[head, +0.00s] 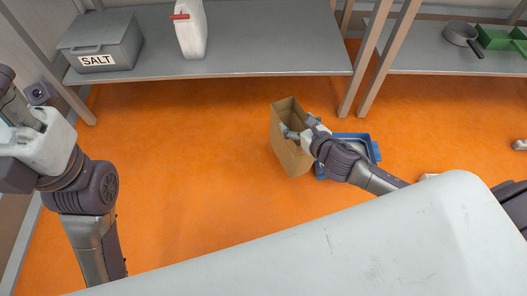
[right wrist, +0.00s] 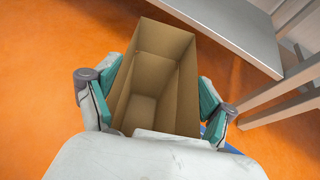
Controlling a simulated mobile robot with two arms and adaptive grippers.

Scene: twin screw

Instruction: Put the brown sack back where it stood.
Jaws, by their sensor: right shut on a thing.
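The brown sack (head: 284,130) is an open, empty-looking, box-shaped paper bag near the middle of the head view, seen from above over the orange floor. My right gripper (head: 300,132) is shut on it from its right side. In the right wrist view the sack (right wrist: 155,80) stands open between the two teal finger pads of the gripper (right wrist: 152,98), one on each side. I cannot tell whether its bottom touches the floor. My left gripper (head: 18,112) is at the left edge, partly out of frame and far from the sack; its fingers do not show clearly.
A blue tray (head: 374,150) lies right of the sack, partly under my right arm. A grey shelf (head: 260,40) holds a SALT box (head: 105,38) and a white jug (head: 191,35). Another shelf at right holds a pan (head: 459,32) and green crates (head: 495,38). Floor left of the sack is clear.

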